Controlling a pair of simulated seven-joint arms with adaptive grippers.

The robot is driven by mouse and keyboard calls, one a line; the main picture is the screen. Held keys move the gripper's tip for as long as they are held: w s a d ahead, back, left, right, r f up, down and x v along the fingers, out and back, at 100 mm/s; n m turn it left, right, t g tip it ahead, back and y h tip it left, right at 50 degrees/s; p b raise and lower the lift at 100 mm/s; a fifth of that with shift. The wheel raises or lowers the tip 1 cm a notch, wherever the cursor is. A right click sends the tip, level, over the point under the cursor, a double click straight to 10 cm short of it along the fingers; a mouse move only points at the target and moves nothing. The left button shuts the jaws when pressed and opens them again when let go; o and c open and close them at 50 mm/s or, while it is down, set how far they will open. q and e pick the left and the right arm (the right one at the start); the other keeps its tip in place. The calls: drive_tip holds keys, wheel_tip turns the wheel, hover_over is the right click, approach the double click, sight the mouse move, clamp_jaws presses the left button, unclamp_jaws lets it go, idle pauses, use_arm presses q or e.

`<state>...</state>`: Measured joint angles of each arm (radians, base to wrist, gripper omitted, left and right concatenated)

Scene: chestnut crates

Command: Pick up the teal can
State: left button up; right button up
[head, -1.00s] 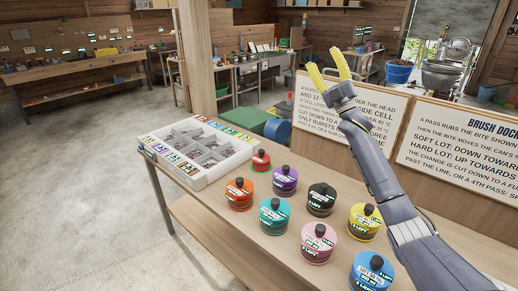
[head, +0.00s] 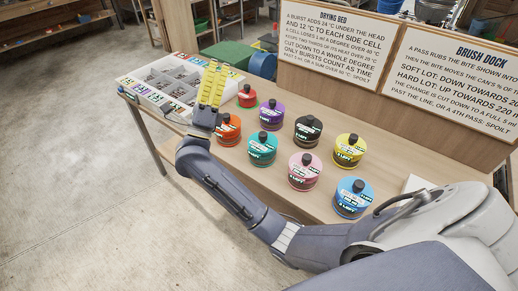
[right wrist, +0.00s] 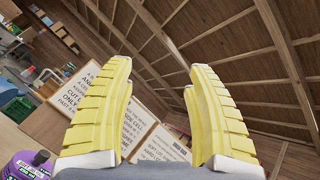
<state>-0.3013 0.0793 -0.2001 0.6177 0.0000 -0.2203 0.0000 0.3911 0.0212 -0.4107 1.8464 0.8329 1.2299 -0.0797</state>
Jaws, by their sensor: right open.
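The teal can (head: 262,148) stands upright on the wooden table, with a dark knob on top and a white label. It is between the orange can (head: 228,130) and the pink can (head: 303,171). My right gripper (head: 213,82) has yellow ridged fingers that point up, left of the teal can and above the table's front edge. In the right wrist view its fingers (right wrist: 160,95) are spread with nothing between them. The teal can is not seen in that view. My left gripper is in neither current view.
Purple (head: 271,116), black (head: 308,131), yellow (head: 347,151), blue (head: 352,197) and red (head: 247,96) cans stand around it. A white compartment tray (head: 128,82) sits at the table's left end. Sign boards (head: 452,83) line the back edge.

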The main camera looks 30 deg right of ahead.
drive_tip(key=s+d+f+m+g+y, duration=0.1)
drive_tip(key=d+f+m+g+y, duration=0.2)
drive_tip(key=d+f+m+g, duration=0.55)
drive_tip(key=m+y, duration=0.3)
drive_tip(key=y, duration=0.3)
approach(262, 136)
drive_tip(key=w+d, duration=0.2)
drive_tip(key=d, duration=0.1)
drive_tip(key=shift+w+d+f, duration=0.2)
drive_tip(key=shift+w+f, duration=0.05)
drive_tip(key=shift+f, duration=0.3)
drive_tip(key=shift+w+d+f, duration=0.2)
drive_tip(key=shift+d, duration=0.15)
drive_tip(key=shift+x, duration=3.05)
drive_tip(key=shift+f, duration=0.1)
drive_tip(key=shift+c, duration=0.3)
clamp_jaws()
